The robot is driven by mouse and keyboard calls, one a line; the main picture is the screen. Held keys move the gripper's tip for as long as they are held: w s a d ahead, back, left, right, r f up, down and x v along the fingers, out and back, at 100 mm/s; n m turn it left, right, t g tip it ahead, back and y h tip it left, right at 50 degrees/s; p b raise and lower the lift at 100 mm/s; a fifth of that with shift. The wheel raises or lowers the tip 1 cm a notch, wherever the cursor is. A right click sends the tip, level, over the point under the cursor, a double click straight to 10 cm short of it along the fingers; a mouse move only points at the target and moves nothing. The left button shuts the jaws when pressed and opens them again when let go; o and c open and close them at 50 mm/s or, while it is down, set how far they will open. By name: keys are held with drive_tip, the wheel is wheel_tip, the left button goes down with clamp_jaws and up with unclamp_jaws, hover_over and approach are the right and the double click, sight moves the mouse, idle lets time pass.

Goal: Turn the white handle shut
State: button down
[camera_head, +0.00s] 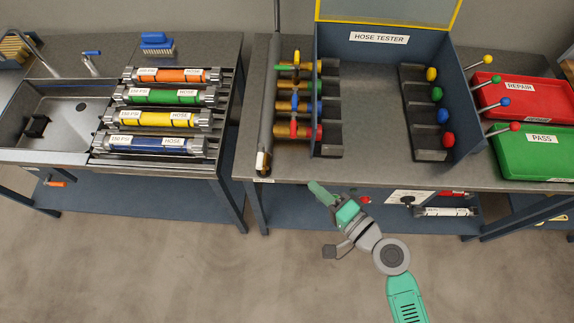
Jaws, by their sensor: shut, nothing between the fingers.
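A small white piece (262,161), which looks like the white handle, sits at the lower end of the dark vertical pipe (273,90) on the left of the bench with the hose tester. It is too small to tell how far it is turned. My gripper (319,190) is shut and empty, with its green tip in front of the bench's front edge. It is to the right of the white piece and apart from it. The hose tester (378,38) stands on the bench to the right of the pipe.
Brass fittings with coloured handles (297,103) stick out left of the tester, near the pipe. A rack of hoses (165,119) and a sink (70,108) are left. Red (530,98) and green (540,153) trays are right. The floor in front is clear.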

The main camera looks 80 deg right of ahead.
sight(261, 159)
drive_tip(key=w+a+p+x, duration=0.1)
drive_tip(key=a+x, duration=0.1)
drive_tip(key=x, duration=1)
drive_tip(key=shift+w+p, duration=0.3)
drive_tip(key=shift+w, duration=0.3)
drive_tip(key=shift+w+f, duration=0.1)
